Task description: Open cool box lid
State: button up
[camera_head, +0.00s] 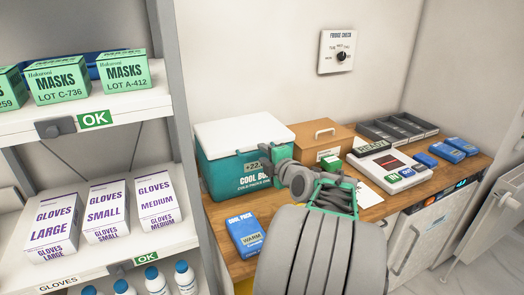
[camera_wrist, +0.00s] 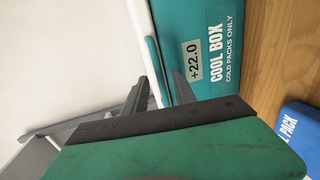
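The teal cool box (camera_head: 222,174) stands on the wooden counter, with its white lid (camera_head: 240,133) lying shut on top. Its front label reads +22.0 in the wrist view (camera_wrist: 225,50), where the box appears turned on its side. A thin teal strip (camera_wrist: 152,60) runs along the white lid edge there. My gripper (camera_head: 274,160) is at the box's front right, close to the lid edge. In the wrist view its two dark fingers (camera_wrist: 160,88) stand apart, with the strip's end seen between them. I cannot tell whether they touch it.
A blue cool pack (camera_head: 246,236) marked WARM lies in front of the box. A shelf upright (camera_head: 178,100) stands close on the left.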

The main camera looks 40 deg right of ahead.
jog(key=shift+x, duration=0.9)
jog(key=shift+c, duration=0.2)
grip_shut()
dwell(0.5)
